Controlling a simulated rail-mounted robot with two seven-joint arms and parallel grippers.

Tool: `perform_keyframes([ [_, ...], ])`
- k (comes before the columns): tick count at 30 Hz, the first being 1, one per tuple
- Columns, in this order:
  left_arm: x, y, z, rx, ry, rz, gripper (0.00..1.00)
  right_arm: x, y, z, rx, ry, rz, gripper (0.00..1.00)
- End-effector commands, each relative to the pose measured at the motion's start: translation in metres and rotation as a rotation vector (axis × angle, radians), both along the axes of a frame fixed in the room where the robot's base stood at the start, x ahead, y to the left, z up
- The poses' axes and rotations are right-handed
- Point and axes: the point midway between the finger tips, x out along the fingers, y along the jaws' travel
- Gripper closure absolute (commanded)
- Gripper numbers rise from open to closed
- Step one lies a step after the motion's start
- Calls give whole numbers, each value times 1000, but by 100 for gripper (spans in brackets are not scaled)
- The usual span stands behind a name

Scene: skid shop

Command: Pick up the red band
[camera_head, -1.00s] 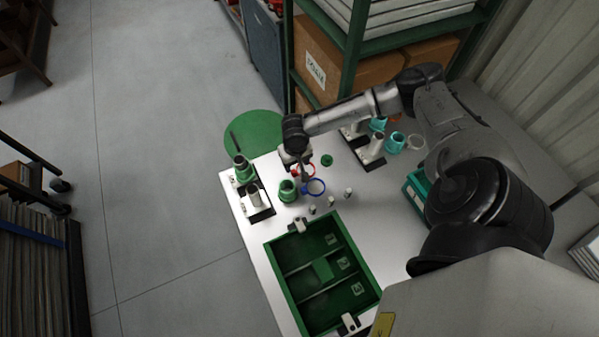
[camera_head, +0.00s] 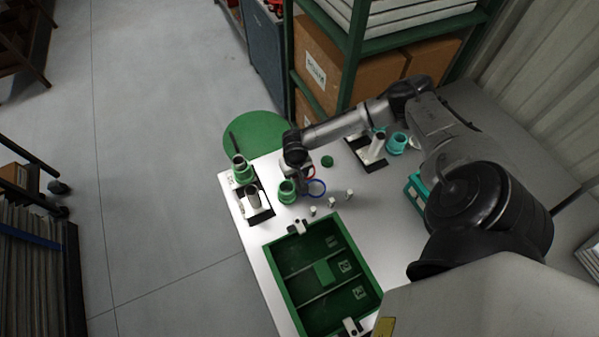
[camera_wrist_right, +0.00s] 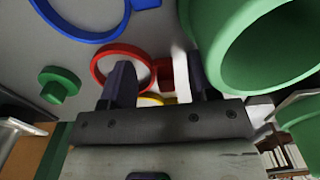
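The red band (camera_head: 312,171) is an upright-looking ring outline on the white table in the head view, mostly hidden behind my right gripper (camera_head: 304,182). In the right wrist view the red band (camera_wrist_right: 97,66) shows large, and one finger of my right gripper (camera_wrist_right: 158,85) overlaps its opening. The band's right edge appears between the two fingers. The fingers are apart, so the gripper is open. I cannot tell whether a finger is inside the band or touches it. My left gripper is not in view.
A blue band (camera_head: 317,195) lies close by, with a green cylindrical part (camera_head: 287,192) left of the gripper. A green cap (camera_head: 327,160) is behind. Several small pale pegs stand in front. A green divided tray (camera_head: 268,262) sits nearer. A yellow curved piece (camera_wrist_right: 150,101) shows between the fingers.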

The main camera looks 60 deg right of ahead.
Motion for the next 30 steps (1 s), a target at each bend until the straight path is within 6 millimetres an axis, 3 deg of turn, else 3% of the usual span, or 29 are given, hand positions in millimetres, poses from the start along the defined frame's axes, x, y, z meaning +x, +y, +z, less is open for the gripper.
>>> perform_keyframes([
  [2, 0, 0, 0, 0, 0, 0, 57, 0, 0, 0, 0, 0, 0, 52],
  [14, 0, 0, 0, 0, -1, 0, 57, 0, 0, 0, 0, 0, 0, 91],
  [23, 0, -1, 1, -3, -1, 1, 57, 0, 0, 3, -1, -1, 0, 91],
  [30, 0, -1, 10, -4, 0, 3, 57, 0, 0, 26, -1, -1, 0, 91],
])
